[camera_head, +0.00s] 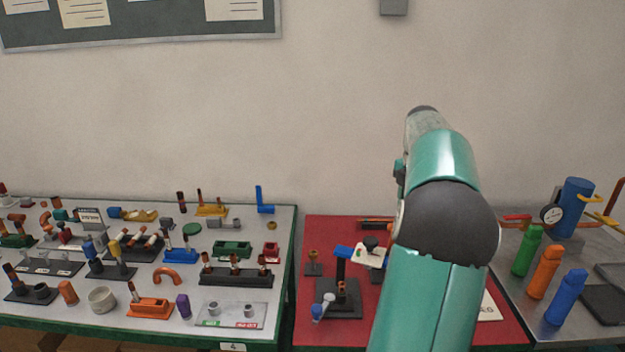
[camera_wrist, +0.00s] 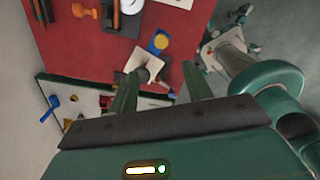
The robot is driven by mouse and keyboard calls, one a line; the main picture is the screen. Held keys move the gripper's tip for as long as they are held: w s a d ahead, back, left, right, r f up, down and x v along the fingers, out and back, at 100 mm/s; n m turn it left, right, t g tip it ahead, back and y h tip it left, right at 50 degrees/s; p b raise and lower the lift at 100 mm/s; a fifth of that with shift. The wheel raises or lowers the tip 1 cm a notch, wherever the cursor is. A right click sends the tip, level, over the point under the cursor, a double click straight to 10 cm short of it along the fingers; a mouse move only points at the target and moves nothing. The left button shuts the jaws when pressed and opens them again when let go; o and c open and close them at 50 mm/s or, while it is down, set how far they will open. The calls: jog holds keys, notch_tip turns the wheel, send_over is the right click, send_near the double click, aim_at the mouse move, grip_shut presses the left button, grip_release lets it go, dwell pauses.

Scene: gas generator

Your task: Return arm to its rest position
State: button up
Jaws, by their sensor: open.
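My arm shows in the head view, a green and black limb rising over the red table (camera_head: 315,235) and reaching toward the wall. Its gripper end is hidden behind the arm links there. In the wrist view my gripper (camera_wrist: 158,82) has its two green fingers spread apart, with nothing held between them. Beyond the fingers is a small pale plate (camera_wrist: 150,88) with a dark round post. I cannot tell the gap between the fingers and it. The red tabletop also fills the upper part of the wrist view (camera_wrist: 75,55).
A table (camera_head: 285,290) with many small coloured parts stands at left. A dark stand with a blue top (camera_head: 341,285) is on the red table, close left of my arm. Green (camera_head: 528,250), orange (camera_head: 544,272) and blue (camera_head: 566,297) bottles stand at right. The wall behind is mostly bare.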

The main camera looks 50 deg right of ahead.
jog(key=w+a+r+m+t+h, duration=0.15)
jog(key=w+a, duration=0.25)
jog(key=a, duration=0.6)
jog(key=w+a+r+m, duration=0.15)
jog(key=w+a, duration=0.25)
jog(key=a, duration=0.6)
jog(key=w+a+r+m+h, duration=0.1)
jog(key=w+a+m, duration=0.25)
jog(key=a, duration=0.65)
jog(key=s+a+f+m+t, duration=0.1)
jog(key=s+a+f+m, duration=0.1)
jog(key=a, duration=0.6)
jog(key=s+a+f+m+t+y, duration=0.1)
jog(key=s+a, duration=0.3)
jog(key=a, duration=0.4)
jog(key=s+a+f+m+t+y, duration=0.1)
jog(key=s+a+f+m+t, duration=0.1)
jog(key=a, duration=0.6)
notch_tip(320, 180, down, 2)
jog(key=shift+s+a+f+m, duration=0.1)
jog(key=shift+s+a+m, duration=0.2)
jog(key=shift+s+m, duration=0.65)
jog(key=shift+y, duration=0.25)
jog(key=c, duration=0.3)
jog(key=shift+w+d, duration=0.1)
jog(key=shift+d, duration=0.05)
